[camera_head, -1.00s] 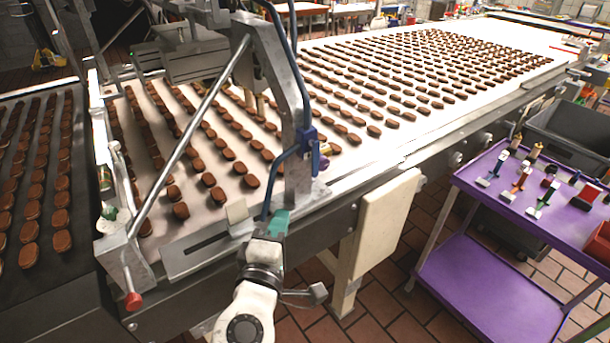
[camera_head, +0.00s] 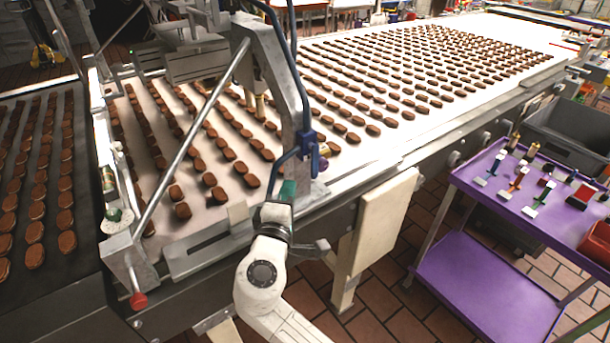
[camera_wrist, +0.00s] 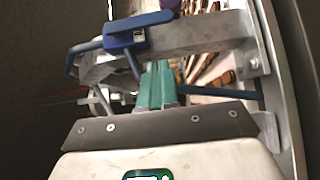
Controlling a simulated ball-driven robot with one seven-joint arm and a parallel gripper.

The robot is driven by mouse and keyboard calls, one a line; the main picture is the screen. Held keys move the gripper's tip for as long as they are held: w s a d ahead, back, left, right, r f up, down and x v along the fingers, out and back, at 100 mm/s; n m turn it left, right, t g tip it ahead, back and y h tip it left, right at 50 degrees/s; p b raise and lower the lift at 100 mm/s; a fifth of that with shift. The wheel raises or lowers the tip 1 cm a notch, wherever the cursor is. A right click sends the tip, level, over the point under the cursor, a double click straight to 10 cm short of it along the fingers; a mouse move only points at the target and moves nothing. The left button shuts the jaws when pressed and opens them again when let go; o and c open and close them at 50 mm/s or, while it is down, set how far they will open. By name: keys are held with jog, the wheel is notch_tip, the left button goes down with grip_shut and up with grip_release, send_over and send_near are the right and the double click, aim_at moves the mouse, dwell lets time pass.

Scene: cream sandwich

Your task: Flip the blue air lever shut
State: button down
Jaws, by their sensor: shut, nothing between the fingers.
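The blue air lever (camera_head: 310,148) sits on the side of the steel post of the depositor frame, where blue air tubing runs. In the wrist view the blue lever (camera_wrist: 140,32) lies across the steel bar, with a blue stem reaching down from it. My gripper (camera_head: 288,188) has teal fingers and is below and slightly left of the lever in the head view. In the wrist view my gripper (camera_wrist: 157,70) is shut and empty, its tips close to the lever's stem. I cannot tell whether they touch.
The steel post (camera_head: 294,110) and slanted rod (camera_head: 195,145) stand close to my arm. The white belt (camera_head: 375,160) carries rows of brown sandwiches behind. A cream panel (camera_head: 372,225) hangs right of my gripper. A purple cart (camera_head: 560,213) with small tools stands further right.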

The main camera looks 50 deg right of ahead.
aim_at(313, 161)
jog(key=shift+s+d+p, duration=0.2)
jog(key=shift+d+p, duration=0.6)
jog(key=shift+d, duration=1.8)
